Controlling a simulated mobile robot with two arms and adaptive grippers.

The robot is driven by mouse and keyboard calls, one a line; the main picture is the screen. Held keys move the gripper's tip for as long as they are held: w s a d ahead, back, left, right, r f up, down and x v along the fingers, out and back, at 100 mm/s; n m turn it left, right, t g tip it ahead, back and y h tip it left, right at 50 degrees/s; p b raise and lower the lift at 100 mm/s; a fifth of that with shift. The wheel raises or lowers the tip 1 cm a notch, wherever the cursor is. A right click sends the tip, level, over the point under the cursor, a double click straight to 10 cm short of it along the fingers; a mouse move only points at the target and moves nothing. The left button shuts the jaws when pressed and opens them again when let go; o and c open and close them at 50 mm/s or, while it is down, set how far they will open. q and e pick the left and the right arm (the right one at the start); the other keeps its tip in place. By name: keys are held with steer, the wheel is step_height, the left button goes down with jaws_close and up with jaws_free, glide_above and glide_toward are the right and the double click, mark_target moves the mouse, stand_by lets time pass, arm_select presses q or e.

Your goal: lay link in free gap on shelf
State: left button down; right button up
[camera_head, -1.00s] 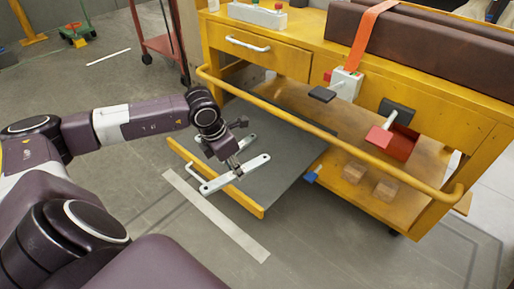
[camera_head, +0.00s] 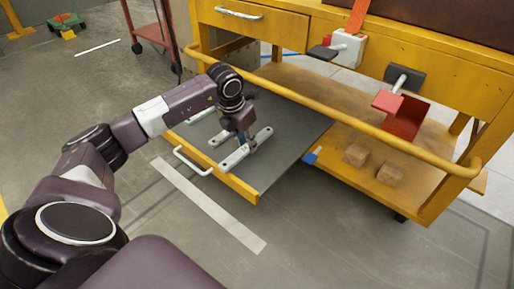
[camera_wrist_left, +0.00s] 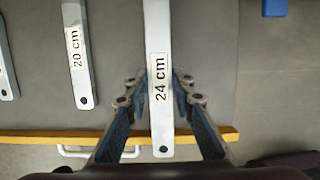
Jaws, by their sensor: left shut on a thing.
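My left gripper (camera_head: 243,143) is shut on a pale metal link (camera_head: 232,160) over the near part of a grey pull-out shelf (camera_head: 287,140). In the left wrist view, the held link (camera_wrist_left: 158,40) is marked "24 cm" and lies between the blue-grey fingers (camera_wrist_left: 160,108). Its near end reaches over the shelf's yellow front edge (camera_wrist_left: 40,136). I cannot tell whether the link touches the shelf. To its left lie a link marked "20 cm" (camera_wrist_left: 75,30) and another link (camera_wrist_left: 5,65), partly cut off. Bare grey surface separates them. My right gripper is not in view.
A yellow cart (camera_head: 450,95) with a front rail (camera_head: 350,122) stands behind. Its lower shelf (camera_head: 335,95) bears two wooden blocks (camera_head: 356,155) (camera_head: 390,173). A blue piece (camera_head: 311,156) is at the pull-out shelf's right. A white handle (camera_head: 190,160) sticks out in front.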

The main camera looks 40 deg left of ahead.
mark_target(257, 139)
arm_select(q)
steer(key=shift+w+f+b, duration=0.2)
steer(key=shift+w, duration=0.35)
steer(key=shift+w+f+b, duration=0.2)
steer(key=shift+w, duration=0.3)
steer(key=w+f+b, duration=0.2)
steer(key=w+b, duration=0.1)
steer(key=shift+d+f, duration=0.15)
steer(key=shift+d, duration=0.05)
steer(key=c, duration=1.7)
jaws_free()
steer(key=shift+f, duration=0.15)
steer(key=shift+o, duration=0.2)
steer(key=p+v, duration=0.7)
steer(key=v, duration=0.3)
steer(key=shift+r, duration=0.3)
steer(key=shift+p+v, duration=0.4)
steer(key=shift+v, duration=0.45)
